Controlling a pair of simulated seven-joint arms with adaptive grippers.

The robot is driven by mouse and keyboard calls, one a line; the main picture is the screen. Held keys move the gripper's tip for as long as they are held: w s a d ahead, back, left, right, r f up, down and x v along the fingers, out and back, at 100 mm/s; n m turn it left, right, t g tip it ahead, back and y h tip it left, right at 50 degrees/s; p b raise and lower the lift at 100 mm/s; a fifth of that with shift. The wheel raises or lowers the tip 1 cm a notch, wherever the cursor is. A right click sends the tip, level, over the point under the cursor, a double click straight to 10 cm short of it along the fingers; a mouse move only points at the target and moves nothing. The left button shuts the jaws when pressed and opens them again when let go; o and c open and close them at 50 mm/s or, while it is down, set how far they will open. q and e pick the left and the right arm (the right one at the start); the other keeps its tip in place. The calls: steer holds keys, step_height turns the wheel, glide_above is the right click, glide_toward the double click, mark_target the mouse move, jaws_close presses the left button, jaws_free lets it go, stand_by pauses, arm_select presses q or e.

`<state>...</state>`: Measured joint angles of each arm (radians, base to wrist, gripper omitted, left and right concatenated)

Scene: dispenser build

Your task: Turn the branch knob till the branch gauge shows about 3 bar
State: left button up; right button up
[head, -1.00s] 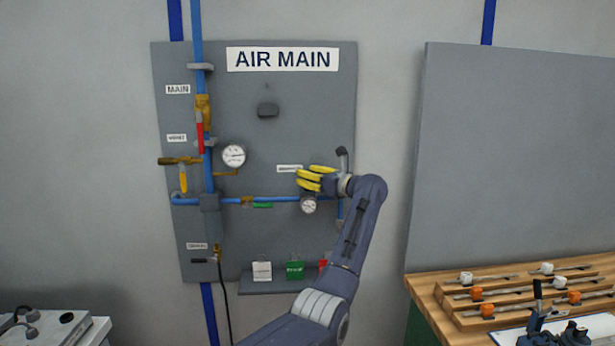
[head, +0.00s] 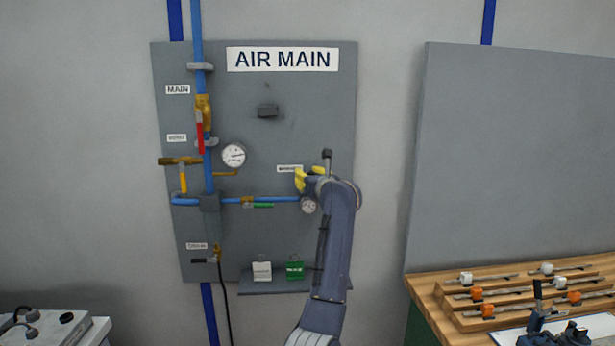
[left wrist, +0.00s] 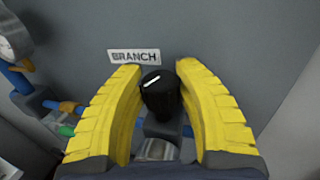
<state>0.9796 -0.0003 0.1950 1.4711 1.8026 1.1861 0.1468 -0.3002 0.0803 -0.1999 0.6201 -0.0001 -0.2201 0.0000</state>
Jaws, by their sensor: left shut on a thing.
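The black branch knob (left wrist: 160,95) stands out from the board under the BRANCH label (left wrist: 134,56), with a white mark on its top. My left gripper (head: 304,180) is at the board under that label. In the left wrist view its yellow fingers (left wrist: 161,100) are on both sides of the knob, shut on it. The knob is hidden by my gripper in the head view. The branch gauge (head: 309,206) shows just below my wrist, too small to read its needle. My right gripper is not in view.
A larger gauge (head: 233,155) is left on the board. A blue pipe (head: 275,199) with a green-handled valve (head: 263,205) runs below. A shelf (head: 262,290) holds white and green tags. A wooden rack (head: 530,290) stands on the bench at right.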

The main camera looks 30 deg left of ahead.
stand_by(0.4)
arm_select(q)
steer(key=o, duration=1.2)
steer(key=shift+d, duration=0.1)
steer(key=v, duration=1.1)
steer(key=shift+s+d, duration=0.25)
steer(key=shift+s, duration=0.1)
